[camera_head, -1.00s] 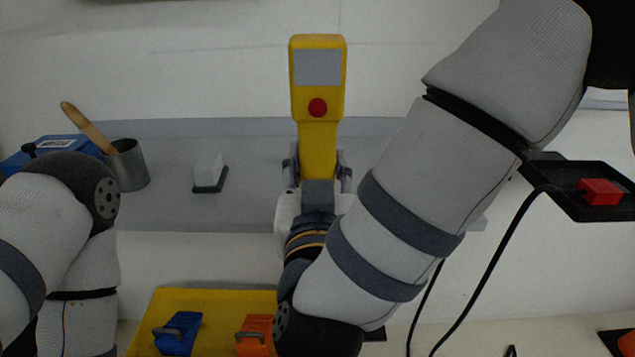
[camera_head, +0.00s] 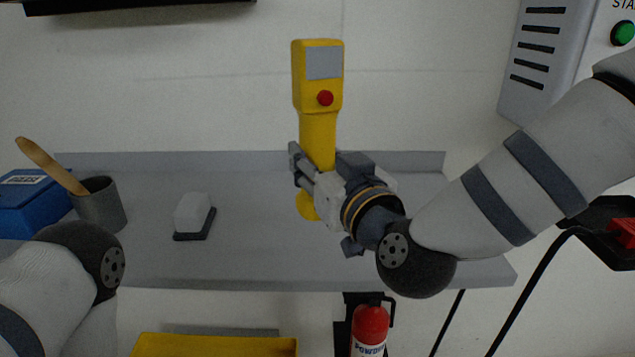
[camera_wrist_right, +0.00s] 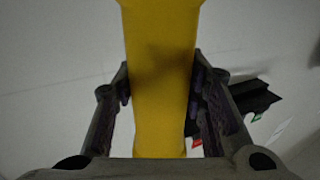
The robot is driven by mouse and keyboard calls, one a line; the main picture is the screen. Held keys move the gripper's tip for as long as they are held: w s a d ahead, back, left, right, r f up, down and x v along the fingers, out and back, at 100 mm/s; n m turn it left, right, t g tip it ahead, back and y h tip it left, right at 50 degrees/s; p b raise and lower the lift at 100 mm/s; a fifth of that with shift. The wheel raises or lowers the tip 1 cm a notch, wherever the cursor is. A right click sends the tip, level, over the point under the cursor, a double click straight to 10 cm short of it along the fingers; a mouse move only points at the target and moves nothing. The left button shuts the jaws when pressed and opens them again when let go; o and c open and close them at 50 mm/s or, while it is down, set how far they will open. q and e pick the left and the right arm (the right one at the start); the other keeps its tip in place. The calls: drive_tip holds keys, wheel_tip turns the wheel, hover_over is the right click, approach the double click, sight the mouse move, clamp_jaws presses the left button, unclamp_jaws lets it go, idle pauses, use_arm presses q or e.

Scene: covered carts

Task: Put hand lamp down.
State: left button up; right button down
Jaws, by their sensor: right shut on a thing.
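The hand lamp (camera_head: 318,75) is yellow, with a grey panel and a red button on its head. It stands upright in front of the wall, over the grey shelf (camera_head: 255,255). My right gripper (camera_head: 308,168) is shut on its handle, which also fills the middle of the right wrist view (camera_wrist_right: 160,80) between the two fingers (camera_wrist_right: 162,105). The lamp's yellow lower end shows below the gripper, against the shelf; I cannot tell whether it touches. My left arm comes in at the lower left, and its gripper is out of view.
On the shelf's left stand a blue box (camera_head: 28,200), a grey cup (camera_head: 100,207) with a wooden-handled tool, and a white-and-dark block (camera_head: 194,215). Below are a yellow tray (camera_head: 215,346) and a red extinguisher (camera_head: 370,325). A grey cabinet (camera_head: 545,60) hangs at upper right.

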drive_tip(key=shift+w+f, duration=0.55)
drive_tip(key=shift+w, duration=0.1)
wheel_tip(320, 180, down, 3)
drive_tip(key=shift+f+b, duration=0.1)
drive_tip(key=shift+b, duration=0.3)
use_arm(q)
drive_tip(key=shift+s+f, duration=0.5)
drive_tip(key=shift+f, duration=0.05)
use_arm(e)
drive_tip(key=shift+r, duration=0.2)
drive_tip(key=shift+f, duration=0.15)
drive_tip(key=c, duration=1)
unclamp_jaws()
drive_tip(key=shift+f, duration=0.1)
